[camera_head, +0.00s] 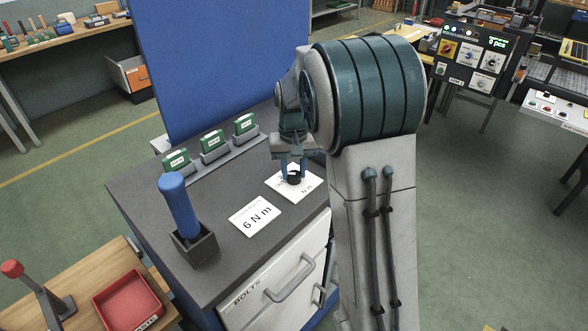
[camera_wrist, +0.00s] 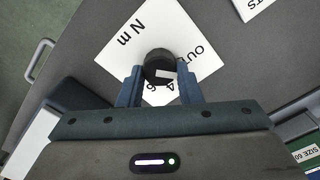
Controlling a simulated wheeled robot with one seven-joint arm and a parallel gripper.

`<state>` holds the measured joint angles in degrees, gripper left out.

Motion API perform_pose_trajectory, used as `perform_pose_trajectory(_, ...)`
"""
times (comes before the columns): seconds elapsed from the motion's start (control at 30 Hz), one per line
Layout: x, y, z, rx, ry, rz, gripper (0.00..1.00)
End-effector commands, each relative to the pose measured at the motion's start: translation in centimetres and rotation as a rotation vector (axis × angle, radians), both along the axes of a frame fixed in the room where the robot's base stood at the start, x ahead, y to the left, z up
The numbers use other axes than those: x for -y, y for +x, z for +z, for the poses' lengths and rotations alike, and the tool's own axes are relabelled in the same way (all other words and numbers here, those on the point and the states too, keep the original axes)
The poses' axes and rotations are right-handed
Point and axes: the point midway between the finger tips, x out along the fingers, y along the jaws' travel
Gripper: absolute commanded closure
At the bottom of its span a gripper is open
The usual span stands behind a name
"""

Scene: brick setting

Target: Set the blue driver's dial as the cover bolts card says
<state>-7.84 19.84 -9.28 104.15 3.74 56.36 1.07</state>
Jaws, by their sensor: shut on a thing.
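The blue driver (camera_head: 180,205) stands upright in a black square holder (camera_head: 194,246) on the dark bench top. A white plate (camera_head: 280,188) bears a round black knob (camera_head: 294,179), with N m printed on it. In the wrist view the plate (camera_wrist: 120,45) shows a partly covered word starting OU and the numbers 4 and 6 near the knob (camera_wrist: 158,62). A pale mark shows on the knob; its exact setting I cannot tell. My gripper (camera_wrist: 160,82) is shut on the knob from above. A white card (camera_head: 255,217) reads 6 N m; its smaller line is too small to read.
Several green-labelled blocks (camera_head: 213,143) stand in a row along the bench's back, before a blue panel (camera_head: 205,60). A drawer front marked BOLTS (camera_head: 275,285) is below. A red tray (camera_head: 127,302) and a red-knobbed lever (camera_head: 30,285) are at lower left.

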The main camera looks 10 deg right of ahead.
Motion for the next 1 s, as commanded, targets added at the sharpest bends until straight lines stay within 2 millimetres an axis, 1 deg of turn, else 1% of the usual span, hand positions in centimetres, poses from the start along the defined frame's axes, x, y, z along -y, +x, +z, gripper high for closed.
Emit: perform_pose_trajectory(1.0,0.17,-0.07,0.23,0.004,0.003,-0.963,0.91)
